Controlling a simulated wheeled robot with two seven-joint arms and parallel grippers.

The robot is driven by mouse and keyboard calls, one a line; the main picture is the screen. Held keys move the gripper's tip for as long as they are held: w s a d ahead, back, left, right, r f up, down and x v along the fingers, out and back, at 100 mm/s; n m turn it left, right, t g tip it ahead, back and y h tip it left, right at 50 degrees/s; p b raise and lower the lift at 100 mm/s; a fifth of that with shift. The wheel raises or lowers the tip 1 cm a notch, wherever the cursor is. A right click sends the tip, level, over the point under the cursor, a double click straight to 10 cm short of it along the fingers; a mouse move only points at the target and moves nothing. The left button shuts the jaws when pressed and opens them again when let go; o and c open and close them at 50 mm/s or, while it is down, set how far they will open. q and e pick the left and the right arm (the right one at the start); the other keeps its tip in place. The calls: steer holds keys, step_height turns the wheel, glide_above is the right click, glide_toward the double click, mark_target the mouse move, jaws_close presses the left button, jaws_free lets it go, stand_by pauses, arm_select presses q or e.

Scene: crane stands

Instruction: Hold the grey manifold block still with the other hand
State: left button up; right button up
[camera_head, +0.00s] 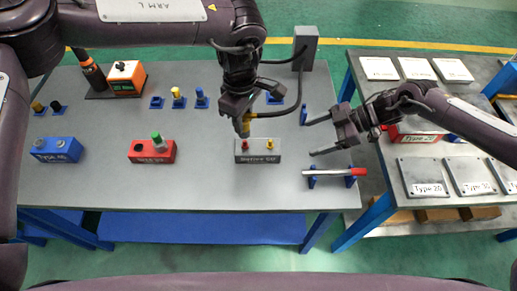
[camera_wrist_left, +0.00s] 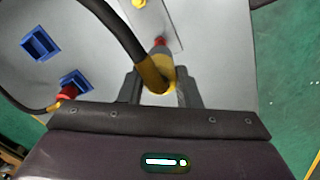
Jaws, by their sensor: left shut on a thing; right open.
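The grey manifold block (camera_head: 258,158) stands on the table near its front edge, with a red fitting and a yellow fitting (camera_head: 270,144) on top. My left gripper (camera_head: 244,124) is above the block's left end and shut on the yellow end of a black hose (camera_head: 290,108). In the left wrist view the yellow hose end (camera_wrist_left: 160,72) lines up with the red fitting (camera_wrist_left: 160,42). I cannot tell whether they touch. My right gripper (camera_head: 312,138) is open and empty, right of the block and apart from it, its fingers pointing left toward it.
A red-handled tool (camera_head: 338,172) lies on blue rests below my right gripper. A red block (camera_head: 152,152) and a blue block (camera_head: 56,150) stand to the left. A grey post (camera_head: 306,48) rises at the back. A second table with plates (camera_head: 425,178) is right.

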arm_select(q)
steer(key=shift+r+p, duration=0.4)
steer(key=shift+r, duration=0.1)
steer(key=shift+r+p, duration=1.2)
steer(key=shift+r, duration=0.35)
